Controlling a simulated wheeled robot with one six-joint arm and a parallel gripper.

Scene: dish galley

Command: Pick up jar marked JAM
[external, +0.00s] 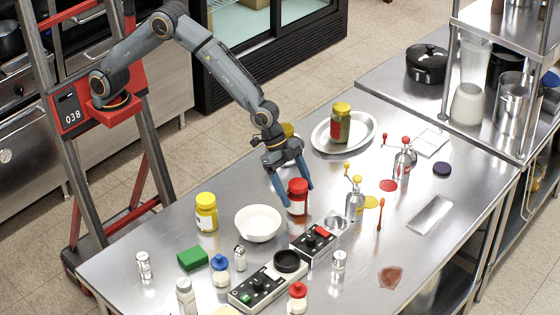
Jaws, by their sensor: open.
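My gripper (294,194) is open, pointing down, with its fingertips at either side of a red-lidded jar (297,205) with a pale label. I cannot tell whether the fingers touch it. A yellow-lidded jar with a white label (206,214) stands to the left. Another yellow-lidded jar with a red label (340,126) stands on an oval plate (318,143). A further yellow lid (287,129) shows partly behind my wrist. The lettering is too small to read, so I cannot tell which jar says JAM.
A white bowl (258,224) stands just left of the red-lidded jar. A black control box (313,243) is close in front. A green sponge (193,258) and several shakers stand at the front.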

